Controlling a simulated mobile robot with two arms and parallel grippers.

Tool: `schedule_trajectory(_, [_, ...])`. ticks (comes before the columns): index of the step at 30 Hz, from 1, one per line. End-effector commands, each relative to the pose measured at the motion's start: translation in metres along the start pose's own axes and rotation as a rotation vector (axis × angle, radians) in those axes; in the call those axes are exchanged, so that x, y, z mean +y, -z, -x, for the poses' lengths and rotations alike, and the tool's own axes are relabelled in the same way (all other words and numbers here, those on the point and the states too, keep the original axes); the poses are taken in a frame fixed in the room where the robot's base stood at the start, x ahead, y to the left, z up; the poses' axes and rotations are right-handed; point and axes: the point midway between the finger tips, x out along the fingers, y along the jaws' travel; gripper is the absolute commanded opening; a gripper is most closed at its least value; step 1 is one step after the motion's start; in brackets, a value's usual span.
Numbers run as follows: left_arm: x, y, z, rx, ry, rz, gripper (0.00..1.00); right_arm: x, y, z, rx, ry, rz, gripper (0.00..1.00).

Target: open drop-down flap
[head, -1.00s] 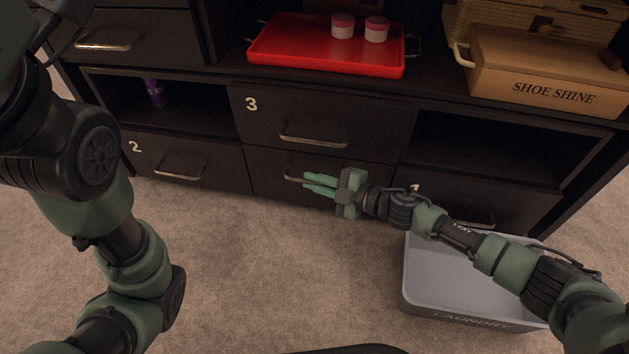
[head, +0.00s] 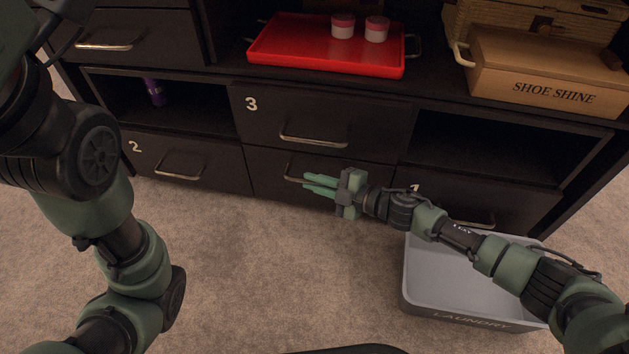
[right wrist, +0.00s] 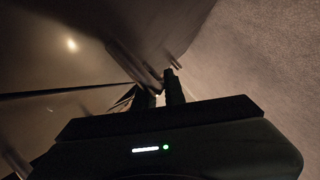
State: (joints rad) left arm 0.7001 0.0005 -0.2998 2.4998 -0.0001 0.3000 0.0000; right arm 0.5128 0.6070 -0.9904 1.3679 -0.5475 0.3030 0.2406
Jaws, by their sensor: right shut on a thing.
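The black cabinet has an unnumbered lower middle front (head: 268,168) below the front marked 3 (head: 330,118). It looks closed. Its metal handle (head: 291,178) is partly covered by my right gripper (head: 306,182). The right gripper reaches in from the right, its green fingers shut on this handle. In the right wrist view the dark fingers (right wrist: 160,88) meet the handle bar (right wrist: 132,65) against the dark front; the exact contact is hard to make out. My left arm shows at the left, but its gripper is out of view. Which front is the drop-down flap is not marked.
A grey laundry basket (head: 412,275) stands on the carpet under my right arm. Front 2 (head: 215,165) is at the left. A red tray (head: 275,58) with two jars and a shoe shine box (head: 545,65) are on top. Carpet before the middle front is clear.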

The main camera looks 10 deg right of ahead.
Motion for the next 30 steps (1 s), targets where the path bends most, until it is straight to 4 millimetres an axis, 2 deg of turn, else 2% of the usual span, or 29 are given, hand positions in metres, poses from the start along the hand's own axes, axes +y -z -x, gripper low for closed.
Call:
schedule_trajectory(10, [0.000, -0.001, -0.001, -0.001, 0.000, 0.000, 0.36, -0.024, 0.016, 0.007, -0.001, -0.044, 0.106, 0.00])
schedule_trajectory(17, [-0.001, -0.002, -0.005, -0.001, 0.000, 0.000, 0.36, -0.053, 0.030, 0.013, -0.001, -0.043, 0.104, 0.00])
schedule_trajectory(24, [0.003, 0.004, 0.012, -0.001, 0.000, 0.000, 0.36, -0.083, 0.035, 0.015, -0.003, -0.090, 0.213, 0.00])
schedule_trajectory(30, [0.005, 0.008, 0.024, -0.001, 0.000, 0.000, 0.36, -0.096, 0.037, 0.017, -0.004, -0.122, 0.294, 0.00])
